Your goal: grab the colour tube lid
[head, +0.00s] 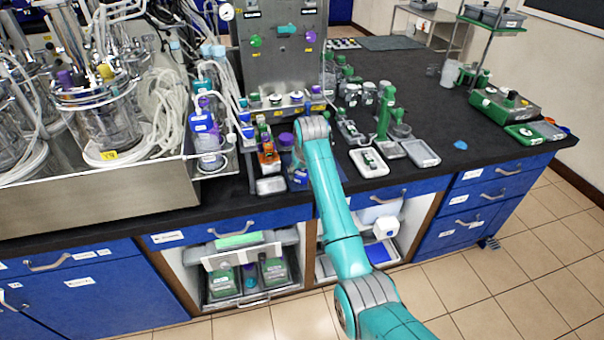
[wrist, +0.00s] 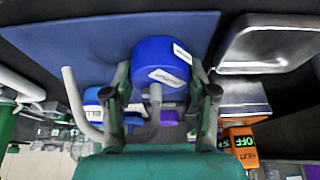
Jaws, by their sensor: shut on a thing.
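A round blue lid (wrist: 160,62) with white labels sits between the two fingers of my gripper (wrist: 165,85) in the wrist view. My gripper is shut on it, one finger on each side. The label print is too blurred to read, so I cannot confirm from it that this is the colour tube lid. A pale curved tube passes close by the lid's lower side.
A blue flat mat (wrist: 60,45) lies behind the lid. A metal tray (wrist: 228,60) and an orange block marked OFF (wrist: 240,143) stand close on the right. A second blue-topped item (wrist: 95,95) and a purple one (wrist: 168,117) are near. Glassware crowds the bench leftward.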

